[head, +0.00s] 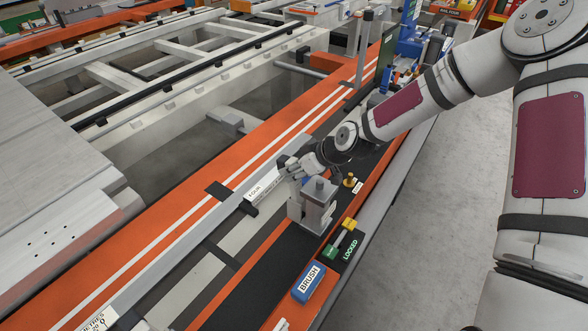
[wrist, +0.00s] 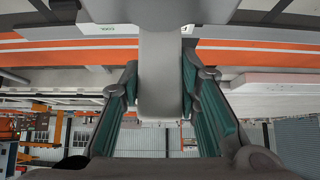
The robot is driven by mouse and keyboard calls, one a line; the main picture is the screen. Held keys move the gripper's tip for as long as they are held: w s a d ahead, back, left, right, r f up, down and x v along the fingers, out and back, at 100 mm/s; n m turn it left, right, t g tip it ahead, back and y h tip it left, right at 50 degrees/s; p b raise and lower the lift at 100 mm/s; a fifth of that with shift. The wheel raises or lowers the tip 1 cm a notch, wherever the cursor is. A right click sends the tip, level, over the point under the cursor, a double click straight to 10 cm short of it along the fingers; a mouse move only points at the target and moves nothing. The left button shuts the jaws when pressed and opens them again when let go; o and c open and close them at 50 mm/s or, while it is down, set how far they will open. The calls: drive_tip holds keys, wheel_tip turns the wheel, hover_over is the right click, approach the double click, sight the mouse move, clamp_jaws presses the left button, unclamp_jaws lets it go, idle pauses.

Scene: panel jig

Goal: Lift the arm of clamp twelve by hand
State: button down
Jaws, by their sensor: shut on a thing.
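A grey clamp (head: 318,210) stands upright on the dark strip of the orange-edged rail in the head view; I can read no number on it. My gripper (head: 288,168) is at the top of this clamp, on its far left side. In the wrist view, the teal-padded fingers of my gripper (wrist: 160,90) stand on both sides of a smooth grey bar, the clamp arm (wrist: 159,75), and are shut on it. In the head view, the gripper hides most of the arm, so I cannot tell its tilt.
A white labelled bar (head: 264,187) lies left of the gripper. Grey floor (head: 430,230) is clear at right.

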drive_tip(key=c, duration=1.2)
unclamp_jaws()
drive_tip(key=shift+d, duration=0.1)
drive_tip(key=shift+s, duration=0.1)
drive_tip(key=v, duration=1.2)
